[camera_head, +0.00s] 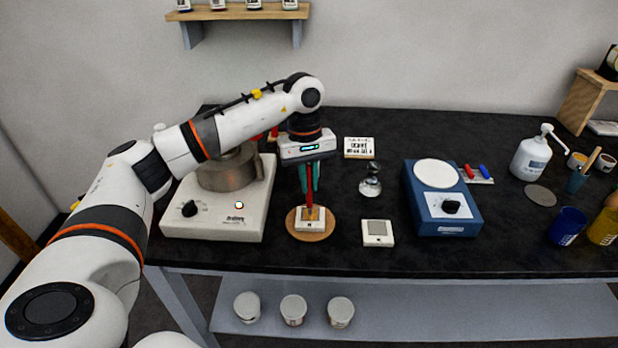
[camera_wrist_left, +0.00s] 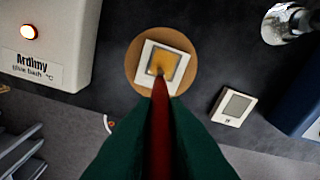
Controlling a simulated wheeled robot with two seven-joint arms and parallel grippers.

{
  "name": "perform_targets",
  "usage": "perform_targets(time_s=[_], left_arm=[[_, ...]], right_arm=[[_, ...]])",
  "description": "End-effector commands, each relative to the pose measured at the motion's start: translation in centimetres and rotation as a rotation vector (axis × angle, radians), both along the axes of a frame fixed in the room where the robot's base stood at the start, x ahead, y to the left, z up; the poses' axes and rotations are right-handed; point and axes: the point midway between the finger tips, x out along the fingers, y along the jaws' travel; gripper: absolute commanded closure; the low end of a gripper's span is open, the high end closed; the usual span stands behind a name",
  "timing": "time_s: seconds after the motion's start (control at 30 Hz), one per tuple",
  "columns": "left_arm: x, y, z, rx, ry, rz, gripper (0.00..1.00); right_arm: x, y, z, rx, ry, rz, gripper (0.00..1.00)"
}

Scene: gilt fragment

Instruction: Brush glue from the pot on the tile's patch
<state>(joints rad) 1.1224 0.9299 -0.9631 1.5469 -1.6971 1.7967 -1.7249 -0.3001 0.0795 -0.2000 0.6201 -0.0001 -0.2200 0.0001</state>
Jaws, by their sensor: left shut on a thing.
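My left gripper (camera_head: 309,184) is shut on a brush with a red handle (camera_head: 309,197), held roughly upright, bristles down. In the left wrist view the red handle (camera_wrist_left: 160,125) runs between the dark green fingers. The bristle tip is over a white tile (camera_wrist_left: 146,80) with an amber square patch (camera_wrist_left: 176,64); it appears to touch the patch. The tile lies on a round wooden board (camera_head: 326,232). The metal glue pot (camera_head: 228,173) sits in a white glue bath (camera_head: 220,224) to the left, partly behind my left arm. My right gripper is out of view.
A glass-like object (camera_head: 371,182), a blue device with a round white top (camera_head: 443,205) and a pump bottle (camera_head: 531,155) stand further right. The table's front edge is close to the board.

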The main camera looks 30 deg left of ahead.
Motion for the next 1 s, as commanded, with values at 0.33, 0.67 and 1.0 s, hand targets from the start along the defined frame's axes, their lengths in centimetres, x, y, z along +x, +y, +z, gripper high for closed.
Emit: perform_targets(time_s=[0.33,0.67,1.0], left_arm=[[0.0,0.1,2.8,0.0,-0.002,0.0,1.0],[0.0,0.2,5.9,0.0,-0.001,0.0,1.0],[0.0,0.2,6.1,0.0,-0.001,0.0,1.0]], right_arm=[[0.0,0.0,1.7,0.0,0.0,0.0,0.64],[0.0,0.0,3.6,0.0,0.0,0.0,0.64],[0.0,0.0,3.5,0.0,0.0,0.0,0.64]])
